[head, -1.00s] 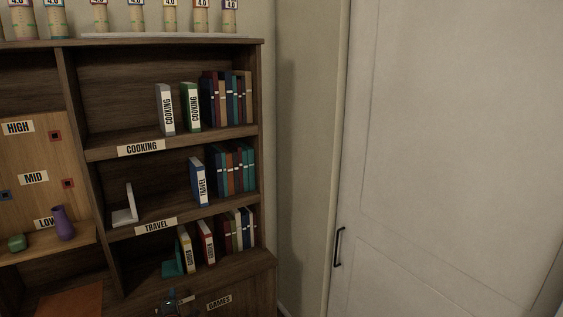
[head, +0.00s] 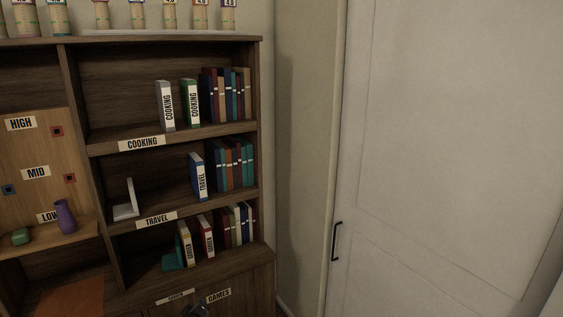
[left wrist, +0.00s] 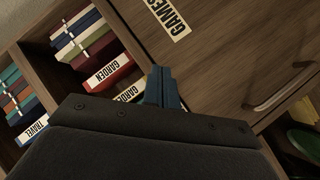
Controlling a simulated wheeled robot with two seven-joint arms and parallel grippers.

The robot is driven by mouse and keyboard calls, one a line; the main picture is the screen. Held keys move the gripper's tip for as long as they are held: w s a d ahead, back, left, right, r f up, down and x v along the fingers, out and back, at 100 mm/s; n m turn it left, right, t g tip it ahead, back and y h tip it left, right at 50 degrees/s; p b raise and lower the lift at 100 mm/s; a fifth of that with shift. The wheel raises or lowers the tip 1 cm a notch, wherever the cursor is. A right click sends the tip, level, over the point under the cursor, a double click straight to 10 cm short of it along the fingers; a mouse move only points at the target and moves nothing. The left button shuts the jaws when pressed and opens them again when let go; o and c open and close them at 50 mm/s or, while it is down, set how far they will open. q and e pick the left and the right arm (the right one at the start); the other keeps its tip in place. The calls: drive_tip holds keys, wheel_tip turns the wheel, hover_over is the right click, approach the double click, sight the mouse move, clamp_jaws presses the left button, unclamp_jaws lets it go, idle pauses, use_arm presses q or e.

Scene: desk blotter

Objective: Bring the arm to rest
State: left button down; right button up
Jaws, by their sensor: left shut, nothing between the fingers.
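My left gripper (left wrist: 162,88) shows in the left wrist view with its blue fingers together and nothing between them. It is in front of the cabinet panel below the bookshelf, near the GAMES label (left wrist: 167,19). My right gripper is in neither view.
The bookshelf (head: 256,142) holds cooking, travel and garden books on three shelves. A white bookend (head: 128,203) stands on the travel shelf. At left a board carries a purple vase (head: 65,216) and a green object (head: 20,236). A white door (head: 440,150) is at right.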

use_arm(q)
drive_tip(key=s+d+f+m+g+h, duration=0.1)
drive_tip(key=s+d+f+m+g, duration=0.35)
drive_tip(key=s+f, duration=0.7)
drive_tip(key=s+d+f+m+g, duration=0.3)
drive_tip(key=s+d+f+m, duration=0.2)
drive_tip(key=s+f, duration=0.6)
drive_tip(key=s+f+g, duration=0.1)
drive_tip(key=s+f, duration=0.5)
drive_tip(key=s, duration=0.6)
drive_tip(key=s+d+f+m+g, duration=0.1)
drive_tip(key=s+f, duration=0.5)
drive_tip(key=s, duration=0.6)
drive_tip(key=s+f+m+g, duration=0.1)
drive_tip(key=s+f, duration=0.5)
drive_tip(key=s, duration=0.7)
drive_tip(key=shift+d+f+g, duration=0.15)
drive_tip(key=shift+f+g, duration=0.05)
drive_tip(key=shift+g, duration=0.55)
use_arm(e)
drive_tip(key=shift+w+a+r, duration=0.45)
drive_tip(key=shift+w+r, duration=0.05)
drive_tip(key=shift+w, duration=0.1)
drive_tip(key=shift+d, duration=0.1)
